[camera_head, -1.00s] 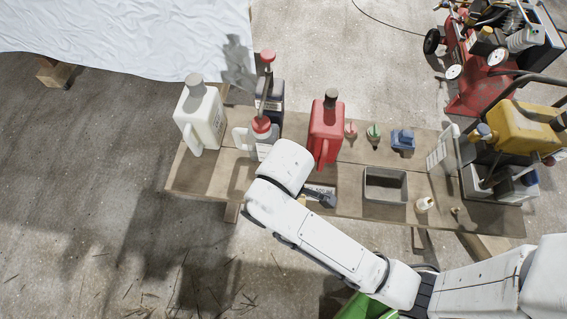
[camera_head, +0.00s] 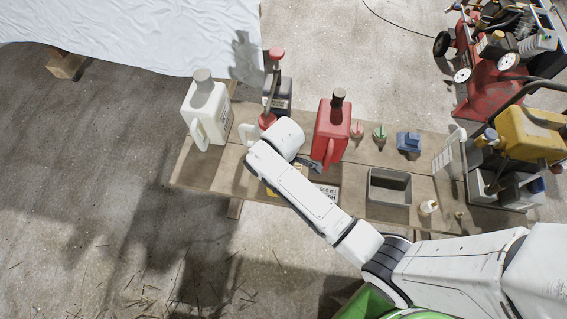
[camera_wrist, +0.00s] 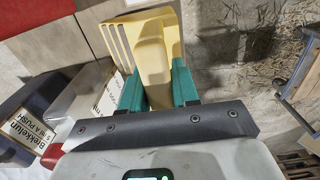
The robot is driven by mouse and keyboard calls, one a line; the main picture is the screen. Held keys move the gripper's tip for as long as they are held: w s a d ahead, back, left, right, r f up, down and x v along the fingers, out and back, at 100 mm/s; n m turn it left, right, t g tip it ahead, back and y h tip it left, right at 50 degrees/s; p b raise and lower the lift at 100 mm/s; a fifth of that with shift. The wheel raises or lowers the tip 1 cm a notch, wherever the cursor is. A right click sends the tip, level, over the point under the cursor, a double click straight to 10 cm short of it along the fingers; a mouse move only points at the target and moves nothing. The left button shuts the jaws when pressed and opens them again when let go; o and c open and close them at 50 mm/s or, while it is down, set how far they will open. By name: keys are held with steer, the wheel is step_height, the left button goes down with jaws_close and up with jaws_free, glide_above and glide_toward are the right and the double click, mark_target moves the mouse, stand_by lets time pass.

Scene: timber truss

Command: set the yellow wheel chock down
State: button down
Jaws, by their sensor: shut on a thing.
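The yellow wheel chock (camera_wrist: 152,50) is pale yellow with a ribbed side, and in the wrist view it sits between the green fingers of my gripper (camera_wrist: 157,88). My gripper is shut on it. In the head view my white wrist hides the gripper and most or all of the chock; a small yellow patch (camera_head: 272,192) shows beside the arm, and I cannot tell if it is the chock. The wooden bench (camera_head: 205,172) lies below my wrist. The gap between chock and bench cannot be judged.
A white jug (camera_head: 207,112) stands left of my wrist and a red can (camera_head: 331,130) close to its right. A dark bottle (camera_head: 279,93) stands behind. A grey tray (camera_head: 389,186) and a yellow can (camera_head: 530,132) are farther right.

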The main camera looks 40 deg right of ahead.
steer(key=shift+f, duration=0.6)
steer(key=shift+f, duration=0.15)
steer(key=c, duration=0.8)
jaws_free()
steer(key=shift+c, duration=0.2)
